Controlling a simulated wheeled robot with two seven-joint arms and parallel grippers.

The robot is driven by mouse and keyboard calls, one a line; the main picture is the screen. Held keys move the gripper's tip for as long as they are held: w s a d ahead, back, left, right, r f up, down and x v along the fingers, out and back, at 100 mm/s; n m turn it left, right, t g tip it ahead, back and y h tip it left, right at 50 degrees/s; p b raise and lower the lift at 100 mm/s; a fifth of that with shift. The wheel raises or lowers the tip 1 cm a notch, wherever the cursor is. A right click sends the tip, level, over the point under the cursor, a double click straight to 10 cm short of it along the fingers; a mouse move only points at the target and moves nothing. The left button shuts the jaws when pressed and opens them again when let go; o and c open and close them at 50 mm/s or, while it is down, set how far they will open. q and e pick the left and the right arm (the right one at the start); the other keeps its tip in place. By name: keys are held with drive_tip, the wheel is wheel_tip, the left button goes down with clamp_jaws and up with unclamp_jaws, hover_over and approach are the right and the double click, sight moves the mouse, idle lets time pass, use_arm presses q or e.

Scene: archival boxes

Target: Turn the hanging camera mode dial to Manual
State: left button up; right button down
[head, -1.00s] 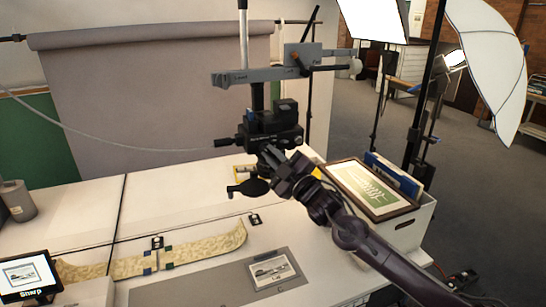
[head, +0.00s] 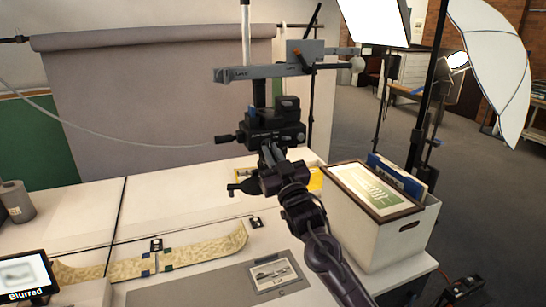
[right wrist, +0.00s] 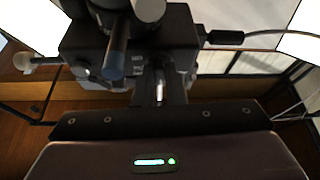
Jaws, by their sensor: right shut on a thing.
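The hanging camera (head: 275,128) is a black body under a grey horizontal arm, above the white table. My right gripper (head: 268,153) reaches up to its underside and is shut on a part of it. In the right wrist view the dark camera body (right wrist: 85,45) fills the top, and my fingers (right wrist: 159,82) meet it from below. The fingers hide the part they hold, and I cannot read any dial mark. A small screen (head: 22,277) at lower left reads "Blurred". My left gripper is not in view.
A long curled scroll (head: 205,252) and a grey mat (head: 170,290) with a picture card (head: 272,272) lie on the table below. A white box (head: 400,240) with a framed green picture (head: 375,188) stands at right. Light stands and an umbrella (head: 492,60) are behind it.

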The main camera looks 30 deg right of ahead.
drive_tip(key=shift+m+h, duration=0.4)
drive_tip(key=shift+m, duration=0.5)
drive_tip(key=c, duration=1.5)
unclamp_jaws()
drive_tip(key=b+v, duration=0.4)
drive_tip(key=v, duration=0.4)
drive_tip(key=shift+w+a, duration=0.1)
